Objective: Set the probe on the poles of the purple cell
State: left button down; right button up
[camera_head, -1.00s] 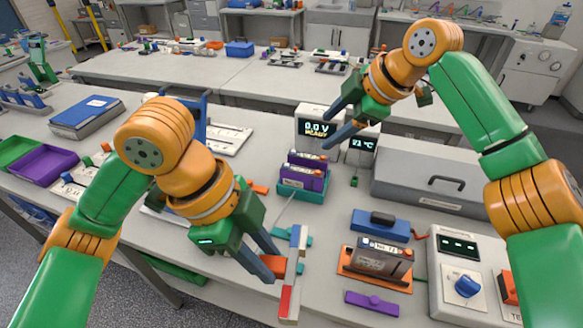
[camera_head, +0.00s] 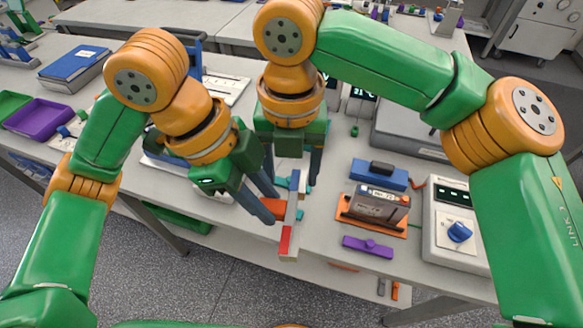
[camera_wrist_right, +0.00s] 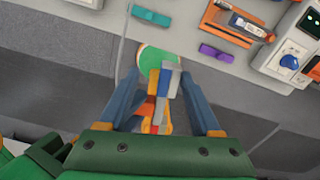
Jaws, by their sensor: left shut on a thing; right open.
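My left gripper (camera_head: 274,208) is shut on the orange grip of the probe (camera_head: 289,241), a bar with grey, blue and red parts held near the table's front edge. The probe also shows in the right wrist view (camera_wrist_right: 163,100). My right gripper (camera_head: 291,178) is open, pointing down, its fingers on either side of the probe's far part; in its wrist view (camera_wrist_right: 160,78) the probe lies between the fingers. I cannot tell whether they touch it.
A dark grey cell (camera_head: 378,203) sits in an orange cradle (camera_head: 362,222). Near it are a blue block (camera_head: 380,176), a purple piece (camera_head: 367,247) and a box with a blue knob (camera_head: 459,232). A grey case (camera_head: 405,135) stands behind. The table's front edge is close.

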jog(key=shift+s+f, duration=0.1)
jog(key=shift+f, duration=0.35)
jog(key=c, duration=0.7)
grip_shut()
pick_arm(q)
jog(key=shift+d, duration=0.1)
pick_arm(e)
jog(key=shift+a, duration=0.1)
pick_arm(q)
jog(key=c, duration=0.5)
grip_release()
jog(key=shift+r, duration=0.1)
